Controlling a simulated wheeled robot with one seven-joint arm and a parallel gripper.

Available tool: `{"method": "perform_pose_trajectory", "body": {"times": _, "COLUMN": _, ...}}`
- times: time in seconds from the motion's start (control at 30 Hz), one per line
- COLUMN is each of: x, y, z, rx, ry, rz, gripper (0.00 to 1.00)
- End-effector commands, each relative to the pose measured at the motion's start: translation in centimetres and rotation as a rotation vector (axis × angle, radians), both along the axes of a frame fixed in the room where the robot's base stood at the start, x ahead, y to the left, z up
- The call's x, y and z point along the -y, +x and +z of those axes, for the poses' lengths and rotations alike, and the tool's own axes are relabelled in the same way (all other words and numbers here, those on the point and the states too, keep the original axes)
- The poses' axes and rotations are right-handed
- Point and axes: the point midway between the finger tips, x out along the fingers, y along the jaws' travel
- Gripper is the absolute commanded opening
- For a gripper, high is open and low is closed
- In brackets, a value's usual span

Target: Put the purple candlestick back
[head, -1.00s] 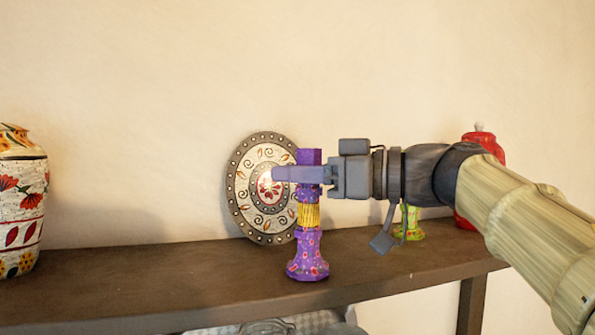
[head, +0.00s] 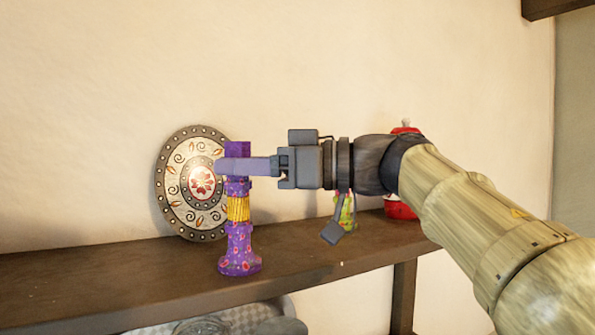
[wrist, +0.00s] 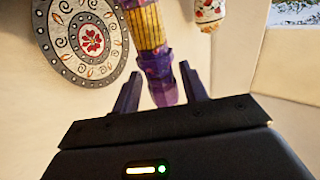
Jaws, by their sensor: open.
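The purple candlestick (head: 239,245), with a yellow band around its middle, stands upright on the brown wooden shelf (head: 110,285) near its front edge. My gripper (head: 228,165) is level with the candlestick's upper part, reaching in from the right, and one finger crosses in front of it. In the wrist view, the candlestick (wrist: 148,28) has its top end between the two spread fingers of my gripper (wrist: 160,92). The fingers look apart from it, though contact is hard to judge. The finger hides part of the candlestick in the head view.
A round decorated plate (head: 186,210) leans on the wall behind and left of the candlestick. A green item (head: 348,218) and a red jar (head: 400,209) stand farther right, partly behind my arm. A patterned vase (wrist: 210,10) shows in the wrist view.

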Motion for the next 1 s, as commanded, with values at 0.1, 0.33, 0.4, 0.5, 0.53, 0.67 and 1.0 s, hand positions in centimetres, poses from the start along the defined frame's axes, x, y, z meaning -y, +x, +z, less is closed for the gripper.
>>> {"method": "perform_pose_trajectory", "body": {"times": 0.1, "x": 2.5, "y": -0.2, "z": -0.3, "rx": 0.002, "ry": 0.0, "rz": -0.006, "gripper": 0.43}}
{"method": "perform_pose_trajectory", "body": {"times": 0.33, "x": 6.9, "y": -0.8, "z": -0.2, "rx": 0.001, "ry": -0.001, "rz": -0.004, "gripper": 0.43}}
{"method": "perform_pose_trajectory", "body": {"times": 0.4, "x": 7.9, "y": -0.8, "z": -0.1, "rx": 0.0, "ry": -0.001, "rz": -0.004, "gripper": 0.43}}
{"method": "perform_pose_trajectory", "body": {"times": 0.5, "x": 8.9, "y": -1.0, "z": -0.1, "rx": 0.0, "ry": 0.0, "rz": -0.002, "gripper": 0.43}}
{"method": "perform_pose_trajectory", "body": {"times": 0.53, "x": 9.0, "y": -1.0, "z": 0.0, "rx": 0.0, "ry": -0.001, "rz": -0.001, "gripper": 0.43}}
{"method": "perform_pose_trajectory", "body": {"times": 0.67, "x": 9.3, "y": -1.1, "z": 0.0, "rx": 0.0, "ry": -0.001, "rz": 0.001, "gripper": 0.43}}
{"method": "perform_pose_trajectory", "body": {"times": 1.0, "x": 9.3, "y": -1.1, "z": 0.1, "rx": 0.0, "ry": -0.001, "rz": 0.001, "gripper": 0.43}}
